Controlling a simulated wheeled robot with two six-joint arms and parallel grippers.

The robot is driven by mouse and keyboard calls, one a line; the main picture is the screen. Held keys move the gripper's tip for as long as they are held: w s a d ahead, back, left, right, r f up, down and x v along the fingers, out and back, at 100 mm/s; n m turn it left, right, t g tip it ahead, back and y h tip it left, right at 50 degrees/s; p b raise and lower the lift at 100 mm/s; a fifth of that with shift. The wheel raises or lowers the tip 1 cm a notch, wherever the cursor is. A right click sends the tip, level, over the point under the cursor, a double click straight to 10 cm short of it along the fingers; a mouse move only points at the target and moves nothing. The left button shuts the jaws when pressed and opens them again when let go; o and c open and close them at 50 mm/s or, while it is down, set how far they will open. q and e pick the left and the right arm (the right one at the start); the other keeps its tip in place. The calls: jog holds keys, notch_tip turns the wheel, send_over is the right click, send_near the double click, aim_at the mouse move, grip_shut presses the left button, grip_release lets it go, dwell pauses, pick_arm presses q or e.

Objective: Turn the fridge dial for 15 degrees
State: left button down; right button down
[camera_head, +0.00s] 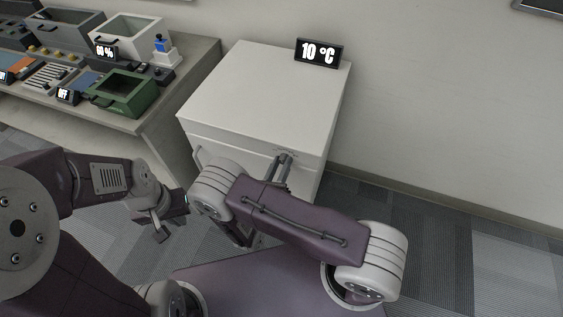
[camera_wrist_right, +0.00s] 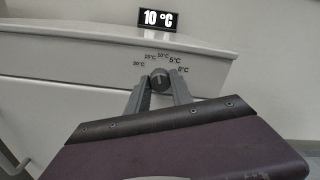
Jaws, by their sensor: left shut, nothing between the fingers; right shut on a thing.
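The white fridge (camera_head: 265,95) stands against the wall, with a small dark round dial (camera_wrist_right: 160,77) on its front near the top edge. Temperature marks from 20°C to 0°C are printed around the dial. The pointer line on the dial looks close to upright, towards the 10°C mark. My right gripper (camera_wrist_right: 159,84) has its two fingers on either side of the dial and is shut on it. In the head view the right fingertips (camera_head: 284,159) mostly hide the dial. A display (camera_head: 319,53) on the fridge top reads 10 °C. My left gripper (camera_head: 166,222) is shut and empty, left of the fridge front.
A grey table (camera_head: 185,75) stands left of the fridge, with a green bin (camera_head: 124,95), a white bin (camera_head: 129,33), a dark grey bin (camera_head: 62,30) and control panels. A fridge handle (camera_head: 197,158) sticks out at the front left. Carpeted floor (camera_head: 440,230) right of the fridge is clear.

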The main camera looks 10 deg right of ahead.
jog(key=shift+n+p, duration=0.3)
jog(key=shift+n, duration=0.7)
jog(key=c, duration=1.1)
grip_release()
